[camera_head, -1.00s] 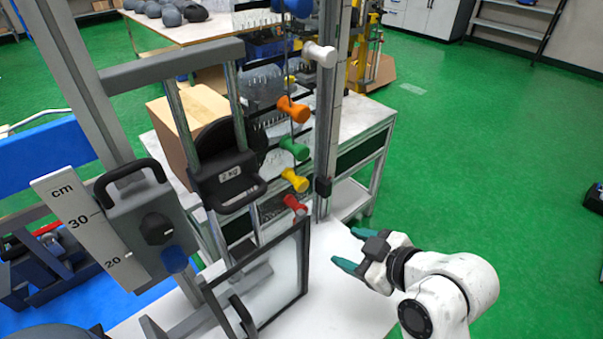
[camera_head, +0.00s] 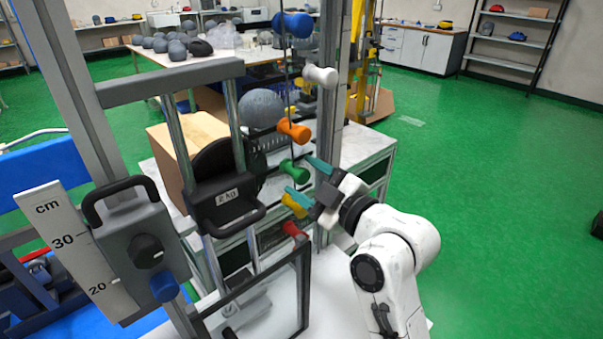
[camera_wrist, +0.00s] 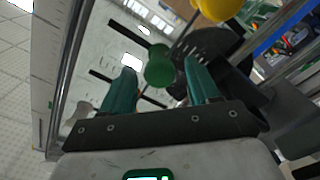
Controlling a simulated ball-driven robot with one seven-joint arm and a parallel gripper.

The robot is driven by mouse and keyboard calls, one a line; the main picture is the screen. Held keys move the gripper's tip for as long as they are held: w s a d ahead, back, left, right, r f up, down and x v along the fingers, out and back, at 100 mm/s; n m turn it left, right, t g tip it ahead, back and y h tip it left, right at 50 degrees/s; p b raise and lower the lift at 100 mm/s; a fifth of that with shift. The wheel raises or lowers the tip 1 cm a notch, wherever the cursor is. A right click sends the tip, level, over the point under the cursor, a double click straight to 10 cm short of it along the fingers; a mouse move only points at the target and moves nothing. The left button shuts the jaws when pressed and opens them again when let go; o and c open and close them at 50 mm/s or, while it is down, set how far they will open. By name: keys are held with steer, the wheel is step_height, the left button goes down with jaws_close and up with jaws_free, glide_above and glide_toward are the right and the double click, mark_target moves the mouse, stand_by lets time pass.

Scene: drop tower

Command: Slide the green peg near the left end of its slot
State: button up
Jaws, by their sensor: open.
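The green peg (camera_head: 291,171) sticks out from the drop tower, between the orange peg (camera_head: 294,131) above and the yellow peg (camera_head: 294,204) below. My gripper (camera_head: 307,180) is open just right of the green peg, its two teal fingers pointing left toward it. In the wrist view the green peg (camera_wrist: 159,70) shows between the open fingertips (camera_wrist: 160,73), nearer the picture's middle than either finger. Contact cannot be told. The yellow peg (camera_wrist: 220,8) is at the top of the wrist view. The green peg's slot is mostly hidden, so its place along it is unclear.
A red peg (camera_head: 294,229) is below, with a white peg (camera_head: 321,77) and a blue peg (camera_head: 293,24) above. A black 2 kg weight (camera_head: 225,190) hangs to the left. A framed clear panel (camera_head: 262,303) stands below.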

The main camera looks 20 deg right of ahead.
steer(key=shift+x, duration=0.9)
jaws_close()
